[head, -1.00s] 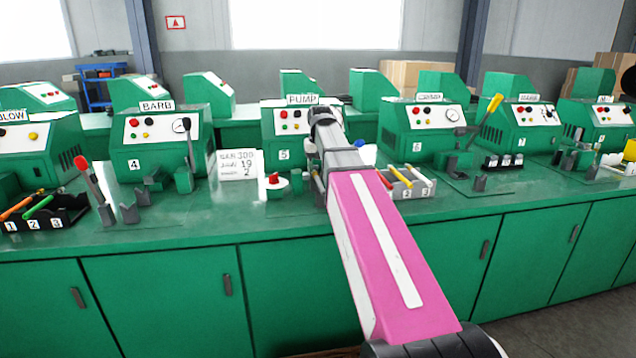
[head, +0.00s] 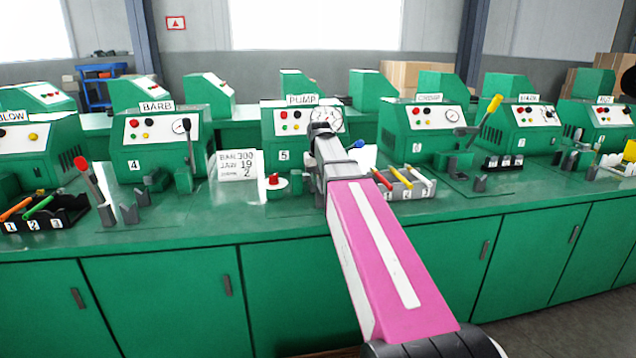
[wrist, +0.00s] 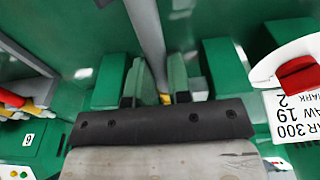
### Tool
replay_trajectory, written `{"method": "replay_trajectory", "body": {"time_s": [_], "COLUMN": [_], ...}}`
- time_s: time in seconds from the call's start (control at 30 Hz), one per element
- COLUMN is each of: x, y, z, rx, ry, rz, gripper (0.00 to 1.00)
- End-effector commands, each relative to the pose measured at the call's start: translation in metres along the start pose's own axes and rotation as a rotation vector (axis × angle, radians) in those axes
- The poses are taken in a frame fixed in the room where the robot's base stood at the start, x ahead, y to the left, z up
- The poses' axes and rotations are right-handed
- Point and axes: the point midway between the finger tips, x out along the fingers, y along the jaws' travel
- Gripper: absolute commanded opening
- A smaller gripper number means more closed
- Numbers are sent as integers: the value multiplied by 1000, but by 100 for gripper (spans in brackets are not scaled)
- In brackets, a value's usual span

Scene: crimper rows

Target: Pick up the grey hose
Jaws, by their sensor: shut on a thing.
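The grey hose (wrist: 146,28) is a smooth grey tube in the wrist view, running from the top edge down between the two fingers. A small brass-coloured end shows below it, near the dark bar of my wrist. My gripper (wrist: 153,70) is shut on the hose, with one finger on each side of it. In the head view my own arm hides the gripper and the hose, in front of the station marked 5 and PUMP (head: 285,128).
A sign card (head: 237,165) and a red button on a white base (head: 275,182) stand left of my arm. A tray with coloured handles (head: 405,190) is close on its right. Green machines line the bench; its front strip (head: 200,225) is clear.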

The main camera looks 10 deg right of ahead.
Motion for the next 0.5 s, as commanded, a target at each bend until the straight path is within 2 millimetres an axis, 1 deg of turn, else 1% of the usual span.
{"method": "replay_trajectory", "body": {"time_s": [0.13, 0.27, 0.37, 0.5], "x": [-1, -6, -14, -33], "y": [0, 0, 0, 0], "z": [0, -1, -2, -5], "rx": [0, 0, 0, 0], "ry": [0, 1, 1, 2], "rz": [0, 0, 0, 0], "gripper": [0, 0, 0, 0]}}
